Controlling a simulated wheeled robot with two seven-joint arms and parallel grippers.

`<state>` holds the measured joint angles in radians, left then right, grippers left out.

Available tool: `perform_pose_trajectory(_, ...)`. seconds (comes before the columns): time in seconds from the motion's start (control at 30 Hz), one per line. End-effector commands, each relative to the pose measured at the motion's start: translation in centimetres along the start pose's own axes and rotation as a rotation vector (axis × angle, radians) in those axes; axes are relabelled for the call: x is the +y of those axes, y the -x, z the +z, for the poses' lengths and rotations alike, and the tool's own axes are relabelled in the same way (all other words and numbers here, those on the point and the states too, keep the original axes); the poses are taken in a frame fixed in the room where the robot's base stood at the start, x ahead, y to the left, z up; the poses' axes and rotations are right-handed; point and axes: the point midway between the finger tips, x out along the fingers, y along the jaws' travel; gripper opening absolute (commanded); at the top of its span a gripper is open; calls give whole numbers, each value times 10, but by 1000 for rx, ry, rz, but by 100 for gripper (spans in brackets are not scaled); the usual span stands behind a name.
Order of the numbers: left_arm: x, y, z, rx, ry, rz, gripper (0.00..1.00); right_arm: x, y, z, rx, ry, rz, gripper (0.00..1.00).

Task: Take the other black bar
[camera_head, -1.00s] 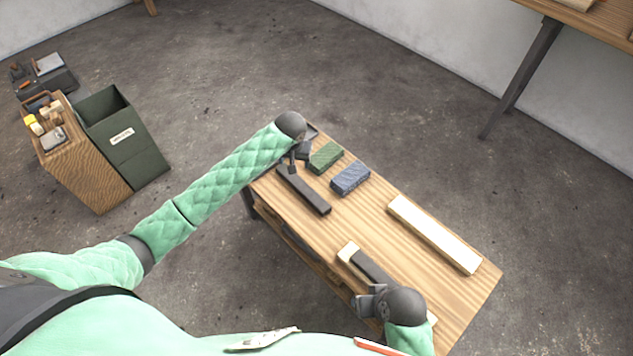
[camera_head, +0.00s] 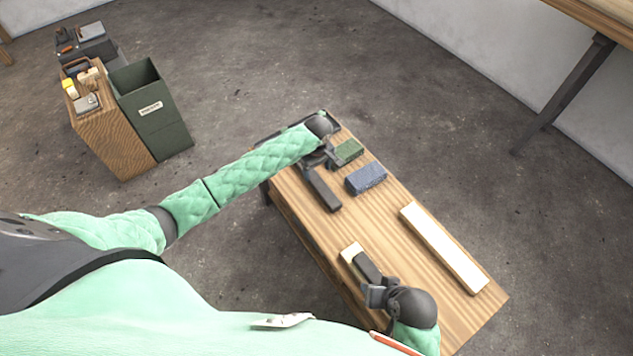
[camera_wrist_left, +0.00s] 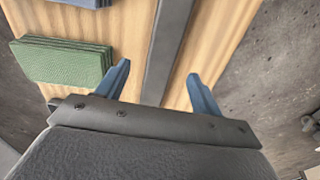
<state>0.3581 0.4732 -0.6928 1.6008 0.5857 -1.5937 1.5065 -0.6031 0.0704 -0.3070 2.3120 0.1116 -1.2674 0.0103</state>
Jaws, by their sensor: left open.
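One black bar (camera_head: 323,190) lies lengthwise on the wooden bench. My left gripper (camera_head: 318,160) is open over its far end, hiding that end in the head view. In the left wrist view the bar (camera_wrist_left: 168,45) runs between the two blue fingertips of the left gripper (camera_wrist_left: 160,88), with clear gaps on both sides. A second black bar (camera_head: 367,265) is at the near part of the bench, beside a pale wooden piece (camera_head: 352,252). My right gripper (camera_head: 374,294) is at this bar's near end; whether its fingers are closed on it cannot be told.
A green block (camera_head: 348,151) and a blue block (camera_head: 367,179) lie right of the first bar. A long pale wooden bar (camera_head: 445,247) lies along the right side of the bench (camera_head: 465,310). A dark tray (camera_head: 268,142) is at the far end, partly hidden by my left arm.

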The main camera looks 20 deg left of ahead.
Motion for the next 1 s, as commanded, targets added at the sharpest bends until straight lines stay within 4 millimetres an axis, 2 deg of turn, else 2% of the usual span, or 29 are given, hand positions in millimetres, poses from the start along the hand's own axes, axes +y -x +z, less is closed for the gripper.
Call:
perform_pose_trajectory(0.5,-3,-56,-1,1,-3,-1,66,-3,15,-4,-13,2,-2,36)
perform_pose_trajectory(0.8,-3,-61,-1,1,-4,1,66,-3,16,-4,-13,2,-2,36)
perform_pose_trajectory(0.87,-3,-61,-1,1,-4,1,57,-3,16,-4,-14,2,-2,36)
perform_pose_trajectory(1.0,-3,-61,-1,1,-4,1,29,-3,16,-3,-14,2,-2,36)
